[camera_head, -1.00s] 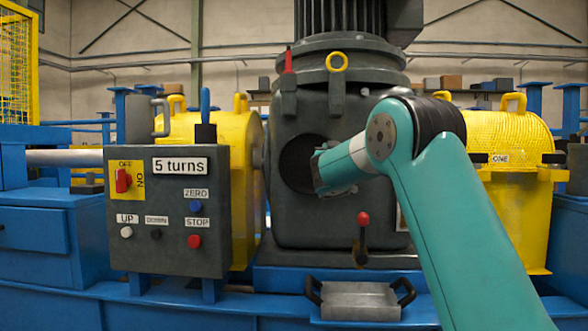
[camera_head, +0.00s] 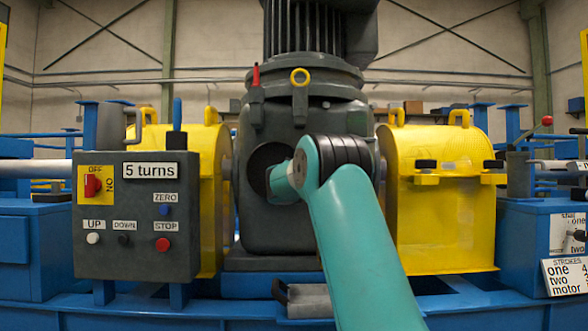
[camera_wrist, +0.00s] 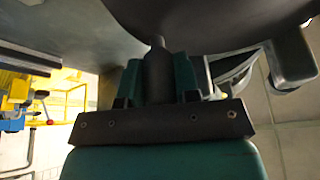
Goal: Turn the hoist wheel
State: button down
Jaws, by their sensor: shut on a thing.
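The dark round disc (camera_head: 262,160), which looks like the hoist wheel, is on the front of the grey motor housing (camera_head: 268,225) in the head view. My gripper (camera_head: 272,182) reaches its lower right part, and my arm hides some of the disc. In the wrist view a large dark rounded body (camera_wrist: 200,20) fills the top. There my gripper (camera_wrist: 158,75) is shut with its green fingers around a dark upright peg (camera_wrist: 157,70). Whether the peg joins the disc is hard to see.
A control box (camera_head: 137,240) reading "5 turns" stands at left, with buttons and a red switch. Yellow guards (camera_head: 440,200) flank the housing. A grey tray (camera_head: 305,300) sits low in front, partly behind my arm. A STROKES sign (camera_head: 568,277) is at lower right.

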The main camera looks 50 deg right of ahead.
jog(key=shift+s, duration=0.1)
jog(key=c, duration=0.8)
grip_release()
jog(key=shift+d, duration=0.1)
jog(key=shift+c, duration=0.2)
jog(key=shift+a, duration=0.3)
jog(key=v, duration=1.7)
jog(key=shift+b, duration=0.35)
jog(key=shift+f, duration=0.1)
